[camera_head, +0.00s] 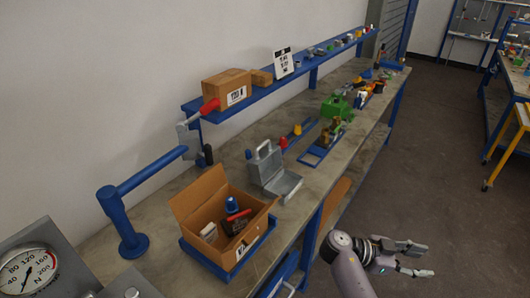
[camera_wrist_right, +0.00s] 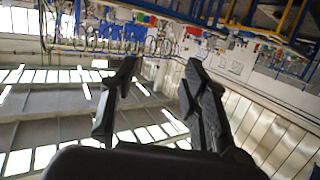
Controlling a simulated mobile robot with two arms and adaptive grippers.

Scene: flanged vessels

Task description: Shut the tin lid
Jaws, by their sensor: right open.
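A grey metal tin (camera_head: 284,186) stands on the workbench, just behind and to the right of an open cardboard box. Its lid (camera_head: 264,163) is raised and stands upright along the tin's back left side, with a handle on its top edge. The tin's inside looks empty. My right gripper (camera_head: 427,260) is off the bench's front edge, over the floor, at the lower right and well apart from the tin. Its fingers are spread with nothing between them; they also show in the right wrist view (camera_wrist_right: 160,68), pointing at the room. My left gripper does not show.
The open cardboard box (camera_head: 203,196) with small items stands on a blue tray. A blue post with an arm (camera_head: 122,220) rises to its left. A green object (camera_head: 335,107) and tools lie farther along the bench (camera_head: 235,155). A blue shelf (camera_head: 265,90) runs above.

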